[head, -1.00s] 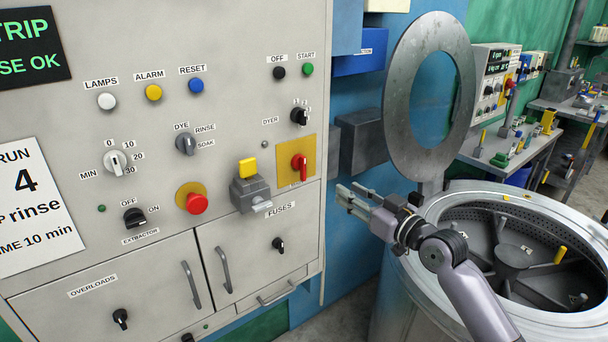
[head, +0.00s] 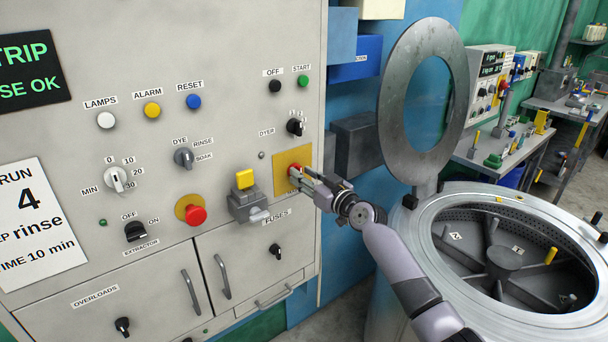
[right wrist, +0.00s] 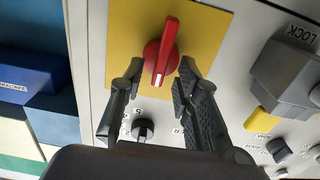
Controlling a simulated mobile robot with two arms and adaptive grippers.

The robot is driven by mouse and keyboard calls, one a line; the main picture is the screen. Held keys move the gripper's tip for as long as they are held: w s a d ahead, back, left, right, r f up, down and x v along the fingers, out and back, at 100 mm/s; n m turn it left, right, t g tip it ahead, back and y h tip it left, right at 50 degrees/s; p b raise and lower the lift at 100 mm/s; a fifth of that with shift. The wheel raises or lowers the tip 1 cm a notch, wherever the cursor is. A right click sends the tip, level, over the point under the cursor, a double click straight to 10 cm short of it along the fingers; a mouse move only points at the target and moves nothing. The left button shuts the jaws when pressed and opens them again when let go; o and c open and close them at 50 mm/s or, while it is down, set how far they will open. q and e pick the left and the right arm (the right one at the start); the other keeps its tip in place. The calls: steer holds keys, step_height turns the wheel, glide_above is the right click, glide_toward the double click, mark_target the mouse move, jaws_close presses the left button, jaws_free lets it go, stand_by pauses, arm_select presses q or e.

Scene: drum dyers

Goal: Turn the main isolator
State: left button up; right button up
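The main isolator is a red rotary handle (head: 294,169) on a yellow plate (head: 281,163), low on the right side of the grey control panel. My right gripper (head: 298,176) is at the plate and partly hides the handle in the head view. In the right wrist view the red handle (right wrist: 161,50) lies between the two fingertips of the right gripper (right wrist: 160,72), with the yellow plate (right wrist: 206,38) behind. The fingers are open, one on each side of the handle, with gaps visible. My left gripper is not in view.
A grey lock box (head: 247,204) with a yellow top sits just left of the isolator. A red stop button (head: 195,214) and a black dyer knob (head: 295,127) are near. The open drum (head: 400,250) stands at the right, its round lid (head: 392,105) raised.

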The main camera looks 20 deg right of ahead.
steer(key=shift+w, duration=0.25)
steer(key=shift+c, duration=0.4)
jaws_close()
